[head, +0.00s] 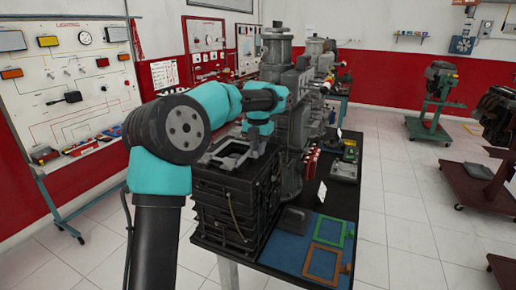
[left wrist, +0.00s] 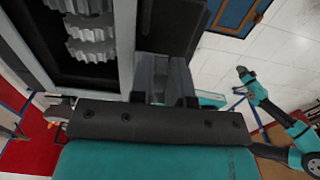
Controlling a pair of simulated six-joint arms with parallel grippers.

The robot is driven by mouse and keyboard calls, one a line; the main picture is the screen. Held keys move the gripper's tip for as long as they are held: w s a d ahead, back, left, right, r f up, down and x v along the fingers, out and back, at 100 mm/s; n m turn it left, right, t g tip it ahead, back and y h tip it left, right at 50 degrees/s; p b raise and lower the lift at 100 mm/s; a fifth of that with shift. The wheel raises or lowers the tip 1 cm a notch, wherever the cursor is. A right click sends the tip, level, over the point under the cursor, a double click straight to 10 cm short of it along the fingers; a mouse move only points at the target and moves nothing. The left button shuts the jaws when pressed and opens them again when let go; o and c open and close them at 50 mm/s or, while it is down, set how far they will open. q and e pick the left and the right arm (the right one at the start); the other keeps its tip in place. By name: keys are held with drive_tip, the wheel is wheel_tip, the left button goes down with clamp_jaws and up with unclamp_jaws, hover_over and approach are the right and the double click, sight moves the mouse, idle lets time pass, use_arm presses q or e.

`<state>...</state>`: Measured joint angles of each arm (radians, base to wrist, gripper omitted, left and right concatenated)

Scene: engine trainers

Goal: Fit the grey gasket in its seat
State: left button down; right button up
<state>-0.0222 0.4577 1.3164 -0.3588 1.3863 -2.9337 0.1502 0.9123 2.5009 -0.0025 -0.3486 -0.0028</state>
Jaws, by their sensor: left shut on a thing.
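The grey gasket (head: 228,162) is a pale rectangular frame at the top of the black engine block (head: 235,202) in the head view. My left gripper (head: 259,142) points down at its right side and is shut on it. In the left wrist view the fingers (left wrist: 163,78) are close together beside the gasket's pale edge (left wrist: 125,45), and metal gears show through the opening. I cannot tell whether the gasket touches its seat, as its underside is hidden. My right arm shows small in the left wrist view; its gripper (left wrist: 243,72) is too small to read.
A blue mat (head: 288,250) at the front of the dark table holds a green frame (head: 334,230), an orange frame (head: 321,263) and a dark grey plate (head: 293,219). A tall grey machine (head: 290,110) stands close behind the block. Small parts lie at the table's right.

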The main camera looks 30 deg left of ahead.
use_arm(q)
drive_tip(key=shift+f, duration=0.95)
idle(1.4)
drive_tip(key=c, duration=1)
unclamp_jaws()
drive_tip(key=shift+f, duration=0.1)
wheel_tip(320, 180, up, 18)
drive_tip(key=shift+f, duration=0.1)
idle(0.6)
